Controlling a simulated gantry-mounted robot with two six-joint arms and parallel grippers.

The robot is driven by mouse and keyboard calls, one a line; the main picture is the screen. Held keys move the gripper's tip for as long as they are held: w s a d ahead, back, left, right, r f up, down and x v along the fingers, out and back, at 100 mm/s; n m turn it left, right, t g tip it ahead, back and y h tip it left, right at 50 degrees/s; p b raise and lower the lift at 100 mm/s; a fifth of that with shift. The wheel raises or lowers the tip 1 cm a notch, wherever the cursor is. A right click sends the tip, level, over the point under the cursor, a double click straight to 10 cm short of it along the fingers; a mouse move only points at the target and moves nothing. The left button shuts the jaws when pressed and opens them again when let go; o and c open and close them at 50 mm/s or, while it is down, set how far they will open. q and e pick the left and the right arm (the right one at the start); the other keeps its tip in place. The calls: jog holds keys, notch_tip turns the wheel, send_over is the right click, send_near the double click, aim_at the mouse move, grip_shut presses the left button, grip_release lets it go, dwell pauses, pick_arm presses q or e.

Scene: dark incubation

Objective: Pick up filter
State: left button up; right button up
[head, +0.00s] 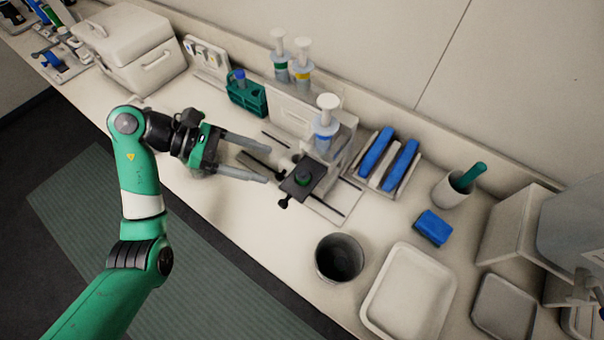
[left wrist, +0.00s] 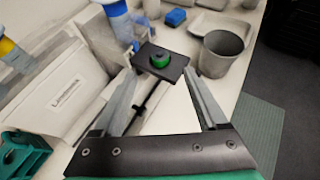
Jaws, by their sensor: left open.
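A small round green piece, which looks like the filter (head: 303,180), sits on a black plate (head: 311,172) at the front of a bench stand. It also shows in the left wrist view (left wrist: 160,61), on the dark plate beyond the fingertips. My left gripper (head: 268,163) is open and empty, with its two fingers pointing at the plate from the left. The fingertips are short of the green piece. In the left wrist view my left gripper (left wrist: 157,75) has the plate ahead, between the lines of its fingers. My right gripper does not show.
Syringe-like columns (head: 327,125) stand behind the plate. A dark grey cup (head: 339,257) and a white tray (head: 409,292) lie to the right, near the front edge. A green rack (head: 247,97) stands behind my left gripper. Blue items (head: 389,158) lie in a holder at right.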

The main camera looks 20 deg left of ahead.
aim_at(302, 174)
pick_arm(q)
jog(key=p+x, duration=0.1)
jog(key=x, duration=0.3)
jog(key=p+x, duration=0.1)
jog(key=x, duration=0.3)
jog(key=shift+d+r, duration=0.15)
jog(key=shift+d, duration=0.15)
jog(key=shift+w+d+f, duration=0.2)
jog(key=shift+d+f, duration=0.1)
grip_shut()
